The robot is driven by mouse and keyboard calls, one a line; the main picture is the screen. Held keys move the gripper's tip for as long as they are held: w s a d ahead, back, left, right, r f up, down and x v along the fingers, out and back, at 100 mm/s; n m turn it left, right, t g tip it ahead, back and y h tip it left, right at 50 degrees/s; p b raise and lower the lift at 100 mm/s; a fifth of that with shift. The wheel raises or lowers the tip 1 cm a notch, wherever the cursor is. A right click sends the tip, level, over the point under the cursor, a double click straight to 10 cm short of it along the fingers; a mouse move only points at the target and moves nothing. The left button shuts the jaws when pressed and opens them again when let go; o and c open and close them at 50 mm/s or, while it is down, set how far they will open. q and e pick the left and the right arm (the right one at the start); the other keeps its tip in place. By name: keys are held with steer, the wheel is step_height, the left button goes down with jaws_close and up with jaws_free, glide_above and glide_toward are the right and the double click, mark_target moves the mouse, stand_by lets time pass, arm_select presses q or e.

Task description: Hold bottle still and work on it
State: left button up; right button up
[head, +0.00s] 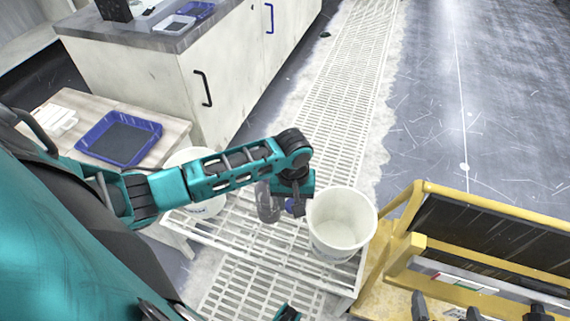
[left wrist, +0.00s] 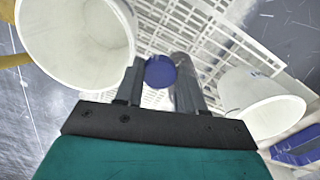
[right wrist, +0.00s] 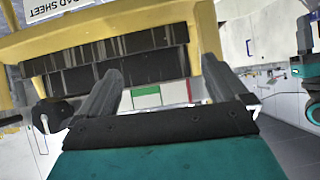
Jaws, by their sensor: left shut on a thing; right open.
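The bottle has a clear greyish body (head: 268,203) and a blue cap. It is on the metal grating of a low stand, beside a white bucket. In the left wrist view the blue cap (left wrist: 160,72) sits between the fingers of my left gripper (left wrist: 160,90). My left gripper (head: 291,204), reaching down from above, is shut on the bottle and hides part of it in the head view. My right gripper (right wrist: 165,95) is open and empty, in front of a yellow frame with dark panels, apart from the bottle. Its dark fingertips show at the head view's bottom right (head: 478,310).
A white bucket (head: 341,225) stands close right of the bottle; another bucket (head: 203,205) stands left, partly behind my left arm. The yellow frame (head: 405,240) fills the right. A blue tray (head: 119,138) lies on a wooden table at left. The floor at upper right is clear.

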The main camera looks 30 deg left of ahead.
arm_select(q)
steer(key=b, duration=0.1)
glide_above(284, 248)
step_height(284, 248, down, 5)
step_height(284, 248, down, 14)
steer(key=b, duration=0.7)
steer(key=shift+r, duration=0.2)
steer(key=shift+f, duration=0.6)
step_height(284, 248, down, 4)
steer(key=b, duration=0.3)
steer(key=shift+f, duration=0.25)
steer(key=o, duration=1.2)
steer(key=shift+c, duration=0.2)
arm_select(e)
step_height(284, 248, down, 8)
steer(key=w+a, duration=0.1)
steer(key=shift+a+r+y, duration=0.15)
steer(key=shift+a+y, duration=0.15)
steer(key=shift+a, duration=0.05)
